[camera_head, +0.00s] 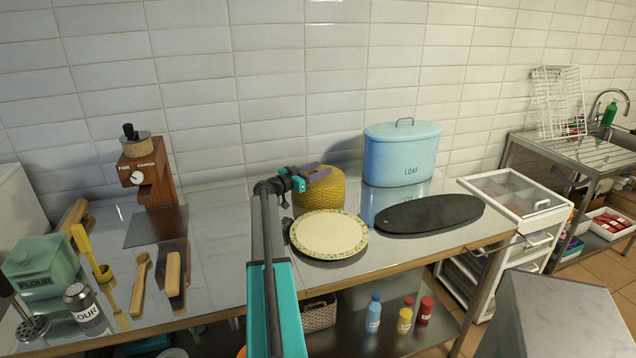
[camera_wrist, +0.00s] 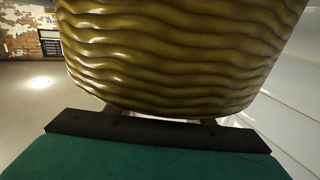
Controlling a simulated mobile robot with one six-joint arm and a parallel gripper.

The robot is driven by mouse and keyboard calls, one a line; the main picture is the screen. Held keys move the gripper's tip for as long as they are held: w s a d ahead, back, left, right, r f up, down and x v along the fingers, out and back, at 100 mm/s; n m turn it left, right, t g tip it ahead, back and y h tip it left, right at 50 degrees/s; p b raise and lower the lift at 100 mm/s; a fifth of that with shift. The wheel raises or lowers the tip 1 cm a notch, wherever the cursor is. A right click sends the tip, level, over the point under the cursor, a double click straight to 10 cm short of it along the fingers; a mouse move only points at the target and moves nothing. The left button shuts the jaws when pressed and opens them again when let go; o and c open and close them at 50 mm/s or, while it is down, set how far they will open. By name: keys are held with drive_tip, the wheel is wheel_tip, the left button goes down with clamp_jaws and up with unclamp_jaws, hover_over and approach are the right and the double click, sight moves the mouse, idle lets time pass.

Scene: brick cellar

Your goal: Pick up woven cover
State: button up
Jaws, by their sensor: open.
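The woven cover (camera_head: 335,190) is a mustard-yellow, round, ribbed piece standing on the steel counter behind a cream plate. In the wrist view the woven cover (camera_wrist: 180,50) fills the upper middle, close in front of my gripper. My gripper (camera_head: 320,172) is open, with its purple fingers at the upper left side of the cover. I cannot tell whether the fingers touch it. In the wrist view the fingers are mostly hidden behind the dark bar and the cover.
The cream plate (camera_head: 328,233) lies on a dark base in front of the cover. A blue loaf tin (camera_head: 400,155) stands to its right, with a black oval board (camera_head: 430,213) before it. A wooden coffee grinder (camera_head: 148,178) stands at left. Tiled wall rises behind.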

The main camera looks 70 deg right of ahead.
drive_tip(key=shift+c, duration=0.5)
clamp_jaws()
drive_tip(key=shift+r, duration=0.2)
drive_tip(key=shift+r+b, duration=0.65)
drive_tip(key=shift+r, duration=0.65)
drive_tip(key=shift+a+r, duration=0.25)
drive_tip(key=w+a+r+b, duration=0.1)
drive_tip(key=a+b, duration=0.2)
drive_tip(key=a, duration=1.2)
drive_tip(key=shift+w+a+r+b, duration=0.2)
drive_tip(key=shift+w+r+b, duration=0.05)
drive_tip(key=shift+w+b, duration=0.1)
